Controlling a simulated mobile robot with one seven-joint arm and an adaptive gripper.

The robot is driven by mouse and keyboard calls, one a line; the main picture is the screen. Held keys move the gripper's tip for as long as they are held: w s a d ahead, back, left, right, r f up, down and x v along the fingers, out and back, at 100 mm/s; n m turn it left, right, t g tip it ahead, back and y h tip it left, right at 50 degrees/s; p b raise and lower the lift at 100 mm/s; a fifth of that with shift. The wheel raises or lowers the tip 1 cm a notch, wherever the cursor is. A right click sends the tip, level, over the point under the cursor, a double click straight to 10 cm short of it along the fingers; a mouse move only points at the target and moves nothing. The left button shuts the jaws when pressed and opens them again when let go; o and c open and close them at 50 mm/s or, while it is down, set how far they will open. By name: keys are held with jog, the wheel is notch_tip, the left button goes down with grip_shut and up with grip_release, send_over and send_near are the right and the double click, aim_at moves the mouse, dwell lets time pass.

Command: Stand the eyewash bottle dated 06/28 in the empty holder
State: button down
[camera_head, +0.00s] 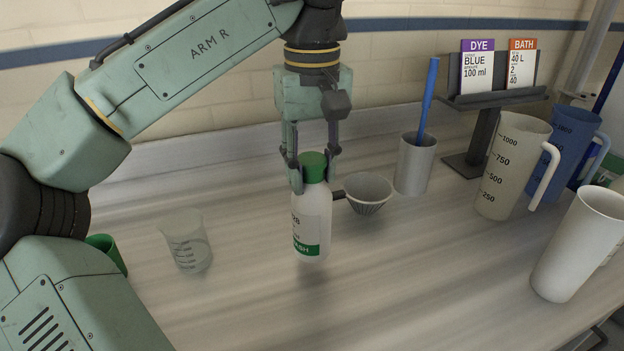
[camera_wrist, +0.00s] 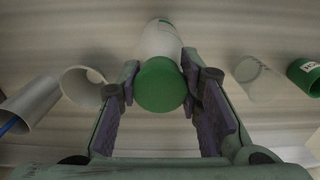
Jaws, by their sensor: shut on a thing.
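My gripper (camera_head: 315,172) points down and is shut on the eyewash bottle (camera_head: 312,222), a white bottle with a green cap and a green label band. The bottle is roughly upright and seems to hang a little above the counter, with a shadow below it. Its label is turned partly away and I cannot read the full date. In the wrist view the bottle (camera_wrist: 160,42) shows cap first between the jaws. A green cylindrical thing (camera_head: 106,252) is partly hidden by my arm at the left; it shows with a white label in the wrist view (camera_wrist: 305,76). I cannot tell if it is the holder.
A clear beaker (camera_head: 188,243) stands left of the bottle and a grey funnel (camera_head: 368,192) close on its right. A grey cup (camera_head: 415,165) with a blue rod, a card stand (camera_head: 484,130), a cream jug (camera_head: 510,165), a blue jug (camera_head: 570,150) and a white beaker (camera_head: 580,245) are further right. The front middle is clear.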

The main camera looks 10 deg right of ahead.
aim_at(312, 186)
jog(key=shift+f, duration=1.7)
jog(key=c, duration=1.1)
grip_release()
